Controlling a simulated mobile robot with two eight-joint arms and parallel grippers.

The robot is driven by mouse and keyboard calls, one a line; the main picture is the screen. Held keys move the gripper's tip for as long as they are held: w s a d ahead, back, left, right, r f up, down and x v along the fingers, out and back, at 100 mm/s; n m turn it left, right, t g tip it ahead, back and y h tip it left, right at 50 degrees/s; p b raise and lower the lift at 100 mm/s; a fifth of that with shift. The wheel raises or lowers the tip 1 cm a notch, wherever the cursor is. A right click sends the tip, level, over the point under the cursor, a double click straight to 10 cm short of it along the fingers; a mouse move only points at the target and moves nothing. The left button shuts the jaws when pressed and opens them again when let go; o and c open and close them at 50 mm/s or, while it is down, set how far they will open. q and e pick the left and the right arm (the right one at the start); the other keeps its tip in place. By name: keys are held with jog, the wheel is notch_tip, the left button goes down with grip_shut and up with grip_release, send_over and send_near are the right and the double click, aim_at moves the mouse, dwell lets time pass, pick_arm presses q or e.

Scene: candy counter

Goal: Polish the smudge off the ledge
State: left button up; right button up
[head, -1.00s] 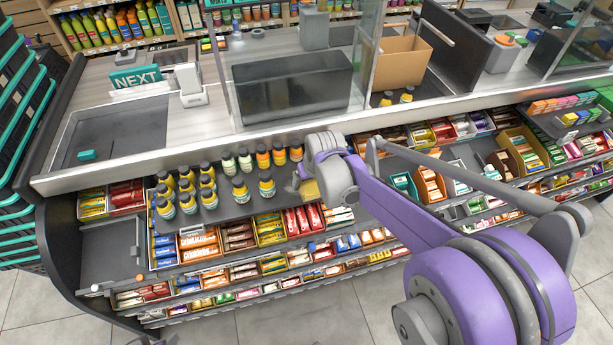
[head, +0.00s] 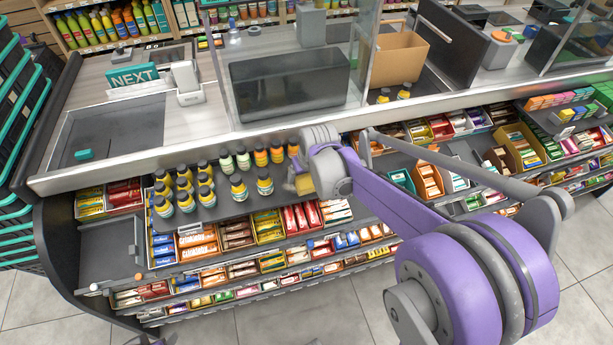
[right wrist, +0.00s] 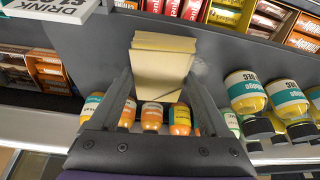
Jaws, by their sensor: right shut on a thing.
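My right gripper (right wrist: 162,95) is shut on a yellow sponge-like block (right wrist: 162,62) held between its two dark fingers. The block lies against the dark grey ledge (right wrist: 95,45). A faint pale smudge (right wrist: 201,72) shows on the ledge just right of the block in the right wrist view; the block may hide part of it. In the head view the yellow block (head: 304,185) shows at the end of my purple right arm, right of the bottles on the ledge. The fingers are mostly hidden there.
Several juice bottles (head: 238,188) stand on the ledge close to the left of the block. Candy boxes (head: 300,217) line the shelf below. The counter's metal edge (head: 200,148) runs behind. Bare ledge lies between the bottles and block.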

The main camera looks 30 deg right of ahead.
aim_at(304, 188)
jog(key=shift+w, duration=0.35)
jog(key=shift+s+a+f, duration=0.15)
jog(key=shift+s+a, duration=0.55)
jog(key=shift+s, duration=0.2)
jog(key=shift+s+a, duration=0.55)
jog(key=shift+s, duration=0.3)
jog(key=shift+w+r, duration=0.2)
jog(key=shift+w, duration=0.9)
jog(key=shift+w+f, duration=0.15)
jog(key=shift+w, duration=0.35)
jog(key=shift+s+f, duration=0.25)
jog(key=shift+s, duration=0.8)
jog(key=shift+s+d+r, duration=0.1)
jog(key=shift+s+d, duration=0.05)
jog(key=shift+s, duration=0.8)
jog(key=o, duration=0.8)
